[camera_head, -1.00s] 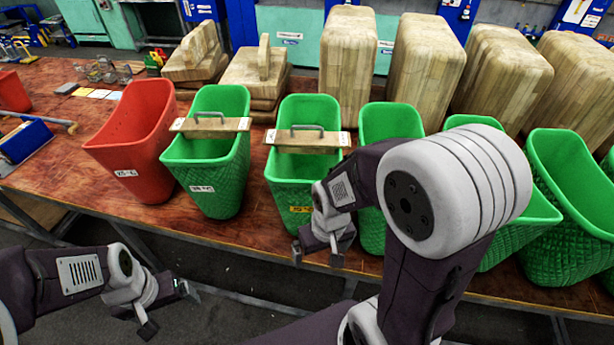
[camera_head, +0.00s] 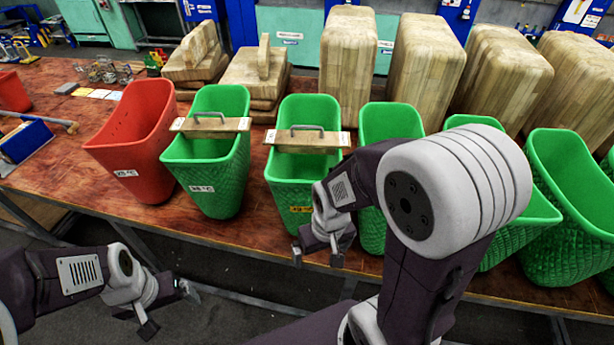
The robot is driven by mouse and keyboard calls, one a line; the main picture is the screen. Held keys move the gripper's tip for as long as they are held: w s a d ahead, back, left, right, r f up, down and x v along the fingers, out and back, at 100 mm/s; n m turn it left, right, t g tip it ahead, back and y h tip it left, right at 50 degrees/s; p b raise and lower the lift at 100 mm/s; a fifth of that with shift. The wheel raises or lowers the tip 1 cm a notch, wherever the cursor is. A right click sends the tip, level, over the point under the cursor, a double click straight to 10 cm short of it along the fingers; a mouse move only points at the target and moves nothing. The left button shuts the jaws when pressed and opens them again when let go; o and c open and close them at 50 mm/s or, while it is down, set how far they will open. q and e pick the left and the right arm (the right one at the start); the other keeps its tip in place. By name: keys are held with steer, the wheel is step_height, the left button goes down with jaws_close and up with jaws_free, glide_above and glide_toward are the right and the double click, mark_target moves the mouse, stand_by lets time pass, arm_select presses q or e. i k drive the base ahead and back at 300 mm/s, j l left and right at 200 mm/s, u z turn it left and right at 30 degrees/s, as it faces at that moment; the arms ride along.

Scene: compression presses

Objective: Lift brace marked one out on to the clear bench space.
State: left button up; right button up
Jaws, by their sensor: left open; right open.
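Two wooden braces with grey metal handles lie across green bins. The left brace (camera_head: 210,126) rests on the rim of one green bin (camera_head: 215,187), and the right brace (camera_head: 307,141) rests on the green bin (camera_head: 287,195) beside it. The small marks on the brace ends are too small to read, so I cannot tell which is marked one. My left gripper (camera_head: 168,310) is open and empty, low in front of the bench edge. My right gripper (camera_head: 317,257) is open and empty, in front of the right brace's bin and below its brace.
A red bin (camera_head: 133,145) stands left of the green ones. More green bins (camera_head: 577,185) fill the right, partly hidden by my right arm. Wooden blocks (camera_head: 348,65) stand behind. The bench (camera_head: 60,185) has bare room left of the red bin, near a blue box (camera_head: 25,140).

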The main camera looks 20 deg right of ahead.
mark_target(194, 128)
steer(key=i+j+z, duration=0.1)
steer(key=j, duration=0.3)
steer(key=i+j+z, duration=0.1)
steer(key=i+j, duration=0.15)
steer(key=j, duration=0.15)
steer(key=i+j+z, duration=0.1)
steer(key=j, duration=0.3)
steer(key=i+j+z, duration=0.1)
steer(key=i+j, duration=0.15)
steer(key=j, duration=0.2)
steer(key=i+j+z, duration=0.1)
steer(key=j, duration=0.3)
steer(key=i+j+z, duration=0.1)
steer(key=j, duration=0.35)
steer(key=i+j+z, duration=0.1)
steer(key=j, duration=0.35)
steer(key=i+l, duration=0.15)
steer(key=l, duration=0.15)
steer(key=i+l, duration=0.1)
steer(key=l, duration=0.25)
